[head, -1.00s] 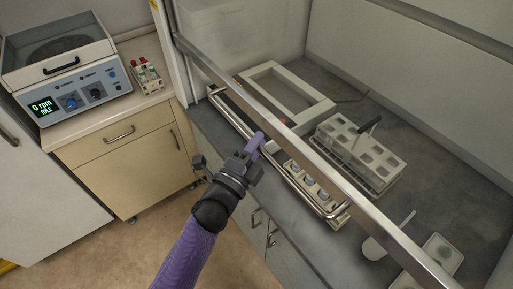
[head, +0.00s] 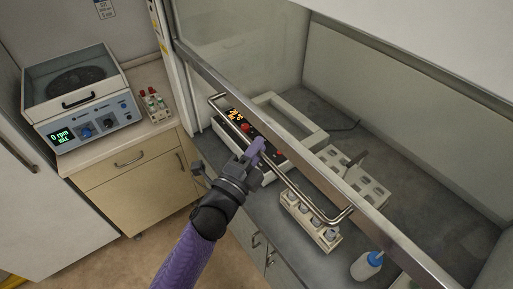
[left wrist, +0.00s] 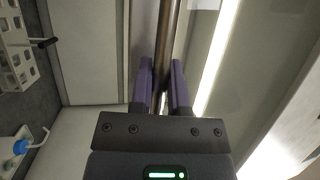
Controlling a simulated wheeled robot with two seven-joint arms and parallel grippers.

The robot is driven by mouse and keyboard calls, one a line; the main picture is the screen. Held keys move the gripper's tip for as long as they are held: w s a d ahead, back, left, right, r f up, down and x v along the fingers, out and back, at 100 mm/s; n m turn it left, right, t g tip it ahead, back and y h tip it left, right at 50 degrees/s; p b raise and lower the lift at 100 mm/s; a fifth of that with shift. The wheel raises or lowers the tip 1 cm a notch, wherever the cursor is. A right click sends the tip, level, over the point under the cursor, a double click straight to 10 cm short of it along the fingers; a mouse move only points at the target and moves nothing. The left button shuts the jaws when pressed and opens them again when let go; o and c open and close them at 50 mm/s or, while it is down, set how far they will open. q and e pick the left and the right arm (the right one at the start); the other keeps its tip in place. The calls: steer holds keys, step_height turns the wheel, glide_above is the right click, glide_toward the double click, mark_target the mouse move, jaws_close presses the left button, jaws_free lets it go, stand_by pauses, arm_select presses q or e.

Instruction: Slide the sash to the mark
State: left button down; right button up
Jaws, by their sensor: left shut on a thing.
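The sash is the clear pane of the hood, with a metal bottom rail (head: 313,165) running diagonally across the head view. A bent metal handle bar (head: 315,208) stands out in front of the rail. My left gripper (head: 256,150) is shut on the handle bar, near its middle. In the left wrist view the bar (left wrist: 170,35) runs up between the purple fingers of the gripper (left wrist: 164,80). The bar's stretch between the fingers is partly hidden. I cannot make out the mark. My right gripper is in neither view.
A centrifuge (head: 85,110) and a small tube rack (head: 153,105) stand on the left cabinet.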

arm_select(q)
steer(key=c, duration=0.6)
jaws_free()
steer(key=b+v, duration=0.2)
steer(key=v, duration=0.8)
